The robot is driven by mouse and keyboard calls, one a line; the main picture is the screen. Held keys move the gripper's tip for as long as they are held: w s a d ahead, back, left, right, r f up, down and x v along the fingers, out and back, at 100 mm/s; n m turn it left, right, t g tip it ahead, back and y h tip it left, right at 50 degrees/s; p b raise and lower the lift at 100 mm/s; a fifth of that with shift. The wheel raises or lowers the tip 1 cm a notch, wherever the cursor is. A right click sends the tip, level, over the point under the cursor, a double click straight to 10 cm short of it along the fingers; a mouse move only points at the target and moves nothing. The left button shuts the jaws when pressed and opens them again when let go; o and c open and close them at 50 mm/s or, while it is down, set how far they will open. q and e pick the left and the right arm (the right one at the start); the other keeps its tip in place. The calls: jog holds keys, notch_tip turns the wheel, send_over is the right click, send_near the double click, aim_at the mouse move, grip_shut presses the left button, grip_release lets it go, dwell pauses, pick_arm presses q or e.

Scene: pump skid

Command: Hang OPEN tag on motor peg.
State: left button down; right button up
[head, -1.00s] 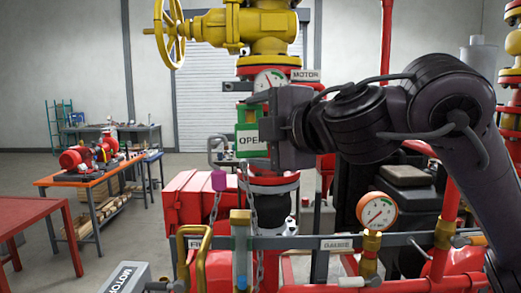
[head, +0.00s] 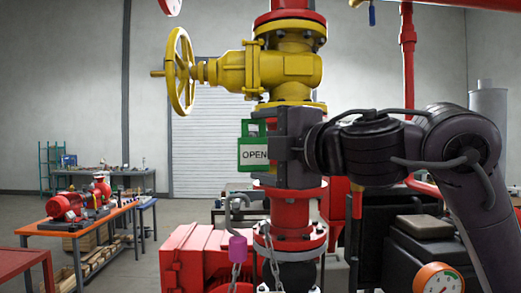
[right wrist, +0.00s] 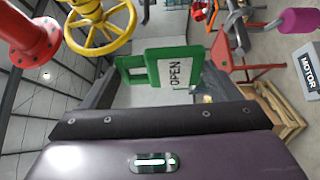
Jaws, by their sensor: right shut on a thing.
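The green OPEN tag (head: 254,155) with a white label hangs upright at the left side of my right gripper (head: 284,148). The gripper is shut on it. In the head view the gripper covers part of the red and yellow pipe column. No motor peg can be made out in the head view. A grey box marked MOTOR (right wrist: 308,72) shows at the right edge of the wrist view. My left gripper is not in view.
A yellow valve with a handwheel (head: 180,72) stands just above the gripper. A purple-bodied padlock (head: 238,248) hangs below the tag. An orange workbench (head: 75,232) stands far left.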

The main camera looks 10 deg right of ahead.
jog(key=shift+w+d, duration=0.1)
jog(key=shift+w, duration=0.15)
jog(key=w, duration=0.3)
jog(key=shift+w+f, duration=0.15)
jog(key=shift+f, duration=0.15)
jog(key=shift+d, duration=0.1)
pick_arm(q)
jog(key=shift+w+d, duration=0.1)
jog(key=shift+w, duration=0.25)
pick_arm(e)
jog(key=shift+w, duration=0.2)
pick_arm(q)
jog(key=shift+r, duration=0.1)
pick_arm(e)
jog(key=shift+s+r, duration=0.1)
pick_arm(q)
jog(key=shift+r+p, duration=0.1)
jog(key=shift+p, duration=0.2)
pick_arm(e)
jog(key=shift+w+d, duration=0.1)
jog(key=shift+w, duration=0.55)
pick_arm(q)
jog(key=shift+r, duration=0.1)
pick_arm(e)
jog(key=shift+w, duration=0.1)
